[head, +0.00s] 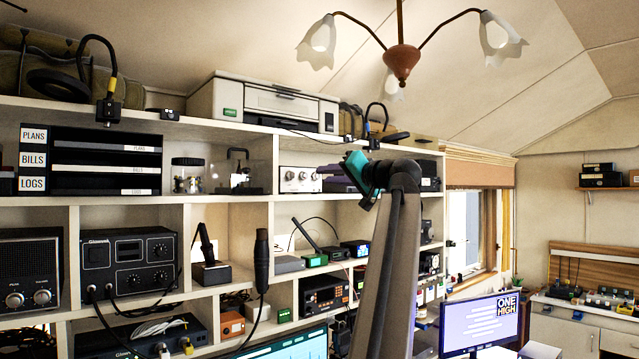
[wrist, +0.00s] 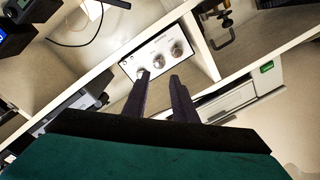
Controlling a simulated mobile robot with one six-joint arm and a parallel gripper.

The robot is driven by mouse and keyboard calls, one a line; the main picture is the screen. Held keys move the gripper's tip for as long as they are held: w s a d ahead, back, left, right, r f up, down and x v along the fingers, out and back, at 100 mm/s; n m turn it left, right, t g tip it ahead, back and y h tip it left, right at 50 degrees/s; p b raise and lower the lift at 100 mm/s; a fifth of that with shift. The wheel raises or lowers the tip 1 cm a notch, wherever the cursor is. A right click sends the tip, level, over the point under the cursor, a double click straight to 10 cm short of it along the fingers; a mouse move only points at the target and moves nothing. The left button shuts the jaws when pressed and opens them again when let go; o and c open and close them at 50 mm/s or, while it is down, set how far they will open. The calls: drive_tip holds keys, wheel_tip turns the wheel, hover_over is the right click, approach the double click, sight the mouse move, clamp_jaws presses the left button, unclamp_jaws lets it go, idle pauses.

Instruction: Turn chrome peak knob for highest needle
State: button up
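A small white panel box (head: 299,187) with several chrome knobs stands in a middle cubby. In the wrist view the box (wrist: 133,64) shows three chrome knobs in a slanted row: an upper right one (wrist: 176,48), a middle one (wrist: 158,61) and a lower left one (wrist: 143,74). Their labels are too small to read. My gripper (wrist: 159,77) is open, its dark fingers apart and pointing at the box. The left fingertip overlaps the lower left knob; contact cannot be told. In the head view my gripper (head: 325,177) is just right of the box.
A dark radio (head: 128,262) with a meter sits at left; its needle is not readable. A printer (head: 264,103) stands above the box. Shelf dividers are close around the box.

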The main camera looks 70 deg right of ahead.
drive_tip(key=shift+b+v, duration=0.6)
drive_tip(key=shift+v, duration=1.85)
